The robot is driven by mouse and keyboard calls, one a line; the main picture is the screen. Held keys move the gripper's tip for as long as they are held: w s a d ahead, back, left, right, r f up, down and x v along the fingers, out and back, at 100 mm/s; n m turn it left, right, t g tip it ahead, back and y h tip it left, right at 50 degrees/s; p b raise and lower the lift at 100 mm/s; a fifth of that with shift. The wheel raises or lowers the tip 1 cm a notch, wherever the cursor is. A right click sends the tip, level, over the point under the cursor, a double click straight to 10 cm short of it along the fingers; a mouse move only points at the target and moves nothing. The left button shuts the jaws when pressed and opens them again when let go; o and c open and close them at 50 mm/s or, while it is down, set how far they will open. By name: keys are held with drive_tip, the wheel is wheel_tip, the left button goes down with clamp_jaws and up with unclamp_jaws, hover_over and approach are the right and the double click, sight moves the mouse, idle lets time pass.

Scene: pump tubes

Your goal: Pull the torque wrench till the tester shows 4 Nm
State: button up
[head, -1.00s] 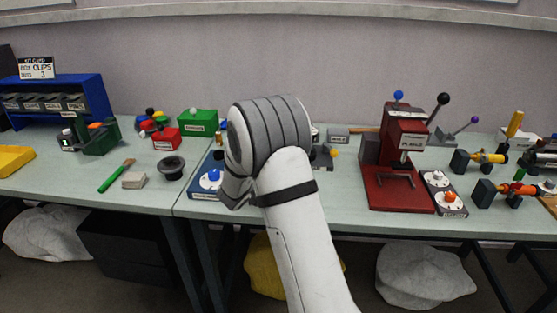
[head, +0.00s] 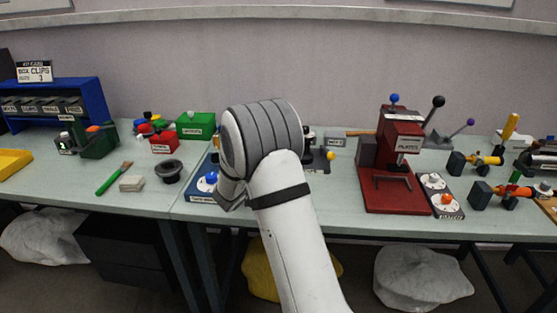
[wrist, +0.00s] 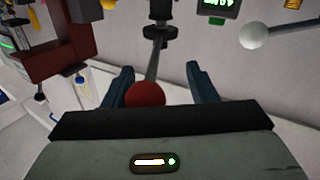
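In the wrist view my gripper (wrist: 161,74) is open, with its two blue-grey fingers spread. A red ball (wrist: 146,95) on the end of a grey rod (wrist: 156,62) shows between the fingers, nearer the left one. It does not fill the gap; contact cannot be told. The rod runs up to a dark upright fixture (wrist: 160,28); this looks like the torque wrench on its tester. A small green-lit display (wrist: 217,5) is cut off at the top edge, its value unreadable. In the head view my arm hides the gripper and most of this spot.
A white ball on a rod (wrist: 254,35) stands at the right in the wrist view. In the head view a red press (head: 398,160) stands right of my arm, with a black bowl (head: 169,172) and green brush (head: 115,178) to the left.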

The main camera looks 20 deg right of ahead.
drive_tip(key=v, duration=0.7)
drive_tip(key=shift+s+a+b, duration=0.2)
drive_tip(key=shift+a+b, duration=0.1)
drive_tip(key=shift+a, duration=0.05)
